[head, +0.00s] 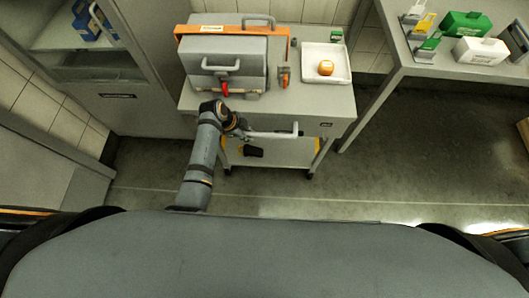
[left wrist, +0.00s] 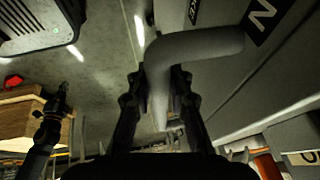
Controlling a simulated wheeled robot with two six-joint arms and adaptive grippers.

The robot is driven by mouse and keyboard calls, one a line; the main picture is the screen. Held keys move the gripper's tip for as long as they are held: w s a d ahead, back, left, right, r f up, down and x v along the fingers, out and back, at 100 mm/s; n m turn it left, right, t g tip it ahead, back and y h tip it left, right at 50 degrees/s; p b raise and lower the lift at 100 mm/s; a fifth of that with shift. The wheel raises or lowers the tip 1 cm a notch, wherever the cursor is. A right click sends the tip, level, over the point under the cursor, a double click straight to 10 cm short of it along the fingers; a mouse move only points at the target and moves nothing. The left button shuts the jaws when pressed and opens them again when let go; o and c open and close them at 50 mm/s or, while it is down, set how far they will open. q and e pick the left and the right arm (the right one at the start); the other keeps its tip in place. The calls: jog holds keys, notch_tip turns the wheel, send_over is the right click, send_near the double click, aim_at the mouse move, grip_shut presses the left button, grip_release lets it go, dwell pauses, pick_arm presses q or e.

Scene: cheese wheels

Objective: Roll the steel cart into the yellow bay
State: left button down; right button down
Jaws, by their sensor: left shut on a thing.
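The steel cart (head: 333,104) stands ahead of me, with a grey top, a front handle and a lower shelf (head: 280,156). My left gripper (head: 242,130) is shut on the cart's handle (head: 275,135). In the left wrist view, the fingers of my left gripper (left wrist: 158,88) close around the thick grey handle (left wrist: 195,44). Small yellow patches show beside the lower shelf, but I cannot tell whether they belong to the bay. A dark jointed part in the left wrist view looks like my right gripper (left wrist: 62,92); its jaw state is unclear.
The cart carries a grey case (head: 225,62), an orange tool (head: 284,76) and a white tray (head: 339,57) with an orange round thing. A cabinet (head: 125,100) stands close on the left, a table (head: 411,61) on the right. The floor (head: 410,150) below the table is clear.

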pick_arm(q)
jog(key=shift+w, duration=0.45)
jog(key=w+b, duration=0.2)
jog(key=w, duration=0.2)
dwell(0.3)
